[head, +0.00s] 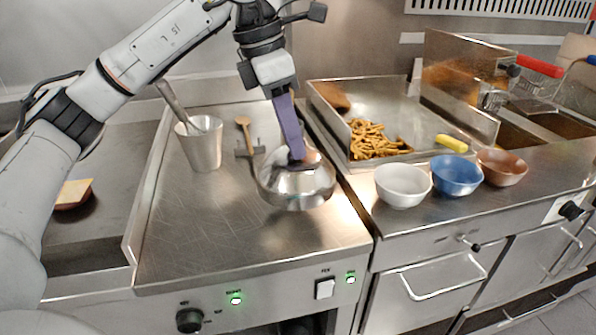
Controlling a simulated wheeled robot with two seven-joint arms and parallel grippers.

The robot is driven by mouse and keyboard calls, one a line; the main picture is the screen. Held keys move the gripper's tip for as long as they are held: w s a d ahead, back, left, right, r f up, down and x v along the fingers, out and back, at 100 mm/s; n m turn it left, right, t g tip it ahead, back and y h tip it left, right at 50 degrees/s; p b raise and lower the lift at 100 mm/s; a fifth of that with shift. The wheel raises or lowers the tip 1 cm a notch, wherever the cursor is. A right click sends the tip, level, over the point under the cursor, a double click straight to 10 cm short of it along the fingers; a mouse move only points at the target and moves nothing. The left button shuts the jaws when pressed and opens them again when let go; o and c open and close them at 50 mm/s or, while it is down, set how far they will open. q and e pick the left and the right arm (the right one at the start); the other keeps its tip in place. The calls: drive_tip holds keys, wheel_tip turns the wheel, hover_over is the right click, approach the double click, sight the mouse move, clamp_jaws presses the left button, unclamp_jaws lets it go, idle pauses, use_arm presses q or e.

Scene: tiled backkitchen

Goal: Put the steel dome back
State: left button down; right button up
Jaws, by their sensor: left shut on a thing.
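The steel dome (298,188) is shiny and rounded, with a dark handle on top. It is at the right part of the steel counter in the head view, near the counter's right edge. My left gripper (293,158) is shut on the dome's handle from above, and its fingers hide part of the handle. I cannot tell whether the dome's rim touches the counter or is a little above it. My right gripper is not in view.
White (403,186), blue (457,176) and brown (502,167) bowls line the right counter before a fries tray (352,161). The front-left counter is clear.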

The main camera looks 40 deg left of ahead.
sight(290, 155)
use_arm(q)
drive_tip(key=shift+f, duration=0.9)
wheel_tip(290, 155, down, 3)
drive_tip(key=shift+s+f, duration=0.1)
drive_tip(key=shift+f, duration=0.25)
drive_tip(key=shift+f+b, duration=0.15)
drive_tip(key=shift+b, duration=0.15)
drive_tip(key=c, duration=1.4)
unclamp_jaws()
drive_tip(key=shift+c, duration=0.2)
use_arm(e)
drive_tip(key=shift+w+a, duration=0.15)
